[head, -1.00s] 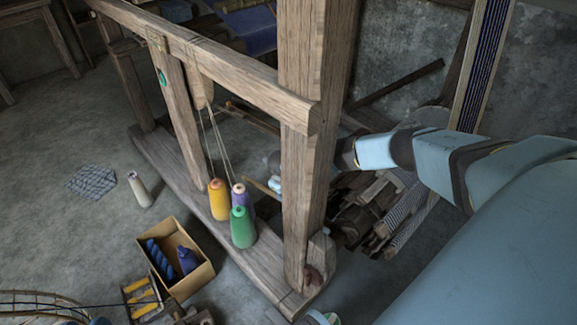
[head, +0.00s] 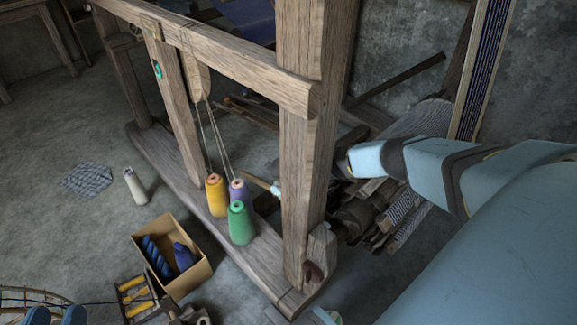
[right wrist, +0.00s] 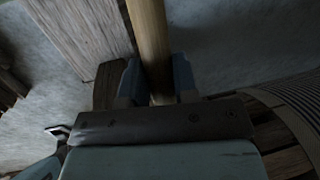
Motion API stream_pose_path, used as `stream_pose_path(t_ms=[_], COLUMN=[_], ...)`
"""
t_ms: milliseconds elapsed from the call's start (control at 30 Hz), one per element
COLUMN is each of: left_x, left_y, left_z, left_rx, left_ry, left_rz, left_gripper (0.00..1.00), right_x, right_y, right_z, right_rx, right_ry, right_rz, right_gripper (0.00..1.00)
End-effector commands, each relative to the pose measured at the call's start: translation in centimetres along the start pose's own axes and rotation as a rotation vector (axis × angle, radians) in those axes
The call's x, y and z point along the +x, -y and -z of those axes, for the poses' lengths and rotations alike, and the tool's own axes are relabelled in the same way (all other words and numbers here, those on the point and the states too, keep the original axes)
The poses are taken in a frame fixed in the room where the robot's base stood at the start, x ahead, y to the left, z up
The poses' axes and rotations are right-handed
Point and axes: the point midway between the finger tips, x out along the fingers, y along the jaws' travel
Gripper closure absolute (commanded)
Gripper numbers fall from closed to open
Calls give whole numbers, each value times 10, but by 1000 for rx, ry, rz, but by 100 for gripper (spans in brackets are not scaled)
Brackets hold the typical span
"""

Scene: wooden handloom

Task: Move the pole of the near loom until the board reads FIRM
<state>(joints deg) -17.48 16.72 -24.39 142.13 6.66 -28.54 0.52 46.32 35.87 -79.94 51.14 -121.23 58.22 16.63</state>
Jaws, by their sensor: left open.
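A pale wooden pole (right wrist: 150,45) runs between the two blue fingers of my right gripper (right wrist: 157,82) in the right wrist view. The fingers lie against both its sides. In the head view a short length of the pole (head: 257,182) shows left of the near loom's thick upright post (head: 307,150), with a light blue bit of my right gripper (head: 276,190) beside it. The post hides the rest of that gripper. My left gripper (head: 62,317) is open and empty at the bottom left edge. I see no board with readable words.
Yellow (head: 216,197), purple (head: 238,190) and green (head: 240,224) cones stand on the loom's base beam (head: 180,180), under hanging cords. A cardboard box (head: 196,277) holds blue yarn. A wood pile (head: 362,215) lies behind the post. The left floor is mostly clear.

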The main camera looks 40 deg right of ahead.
Motion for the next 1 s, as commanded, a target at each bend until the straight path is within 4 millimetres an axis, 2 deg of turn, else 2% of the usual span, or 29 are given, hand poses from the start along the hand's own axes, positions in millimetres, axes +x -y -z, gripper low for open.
stream_pose_path(t_ms=[167, 367, 433, 567, 700, 733, 800, 833, 1000], left_x=[-1, -1, 2, 6, 5, 5, 4, 4, 3], left_y=[0, 2, 6, 12, 12, 12, 11, 11, 9], left_z=[-3, -15, -12, 3, 6, 6, 5, 5, 2], left_rx=[-2, 54, 94, 144, 143, 142, 137, 135, 123], left_ry=[3, -23, -43, -75, -81, -80, -77, -76, -69], left_rz=[1, 11, 12, 10, 8, 8, 8, 8, 10], left_gripper=[57, 57, 57, 57, 57, 57, 57, 57, 57], right_x=[2, 26, 31, 28, 27, 26, 26, 26, 27], right_y=[0, -5, -7, -6, -6, -6, -6, -6, -6], right_z=[0, 6, 8, 9, 8, 8, 7, 8, 9], right_rx=[-1, -16, -21, -24, -23, -23, -22, -23, -23], right_ry=[-4, -83, -113, -122, -120, -119, -119, -119, -120], right_rz=[0, -2, -5, -8, -8, -8, -8, -8, -7], right_gripper=[100, 100, 100, 100, 100, 68, 52, 47, 47])
